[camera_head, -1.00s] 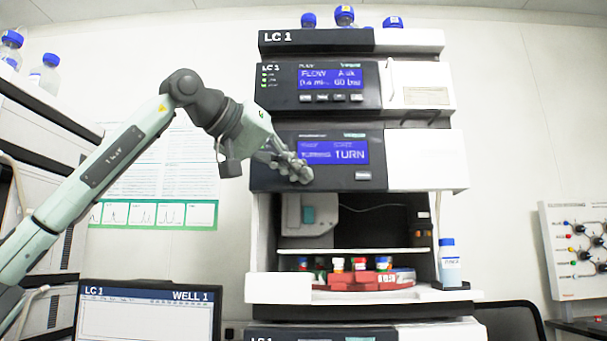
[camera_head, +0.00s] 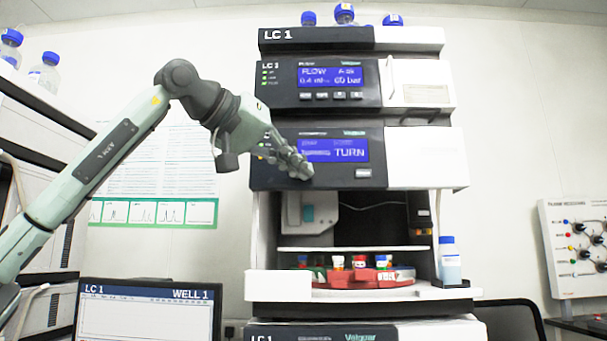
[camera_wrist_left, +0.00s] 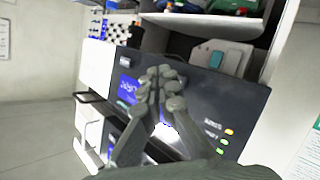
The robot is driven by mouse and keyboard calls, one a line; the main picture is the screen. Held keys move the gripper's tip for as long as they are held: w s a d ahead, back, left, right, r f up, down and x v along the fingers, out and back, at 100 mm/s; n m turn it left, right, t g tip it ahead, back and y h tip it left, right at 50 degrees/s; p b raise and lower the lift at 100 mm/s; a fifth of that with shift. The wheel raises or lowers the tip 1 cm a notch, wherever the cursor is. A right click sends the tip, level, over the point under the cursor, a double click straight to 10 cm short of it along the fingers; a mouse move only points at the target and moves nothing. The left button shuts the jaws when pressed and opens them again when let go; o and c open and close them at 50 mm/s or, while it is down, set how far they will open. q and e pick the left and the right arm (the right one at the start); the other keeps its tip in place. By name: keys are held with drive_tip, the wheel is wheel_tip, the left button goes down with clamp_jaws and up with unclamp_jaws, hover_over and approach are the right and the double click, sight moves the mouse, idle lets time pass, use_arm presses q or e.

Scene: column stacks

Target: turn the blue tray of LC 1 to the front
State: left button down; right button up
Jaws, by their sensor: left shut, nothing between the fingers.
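The LC 1 stack (camera_head: 352,40) stands in the middle of the head view. In its open bay, a red tray (camera_head: 370,280) with several capped vials faces the front. A green piece (camera_head: 318,275) shows to its left. I cannot clearly make out a blue tray in the head view; blue patches show at the top edge of the wrist view, too cropped to name. The screen reading TURN (camera_head: 345,152) is lit. Contact is unclear.
A grey button (camera_head: 363,173) is right of my fingers. A blue-capped bottle (camera_head: 448,262) stands on the bay's right ledge. A monitor (camera_head: 150,312) labelled LC 1, WELL 1 is at the lower left. Bottles with blue caps stand on top of the stack.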

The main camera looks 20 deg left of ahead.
use_arm(q)
drive_tip(key=s, duration=0.2)
drive_tip(key=s+d, duration=0.1)
drive_tip(key=s, duration=0.2)
drive_tip(key=shift+d+b, duration=0.2)
drive_tip(key=shift+b, duration=0.15)
drive_tip(key=shift+w, duration=0.1)
idle(5.0)
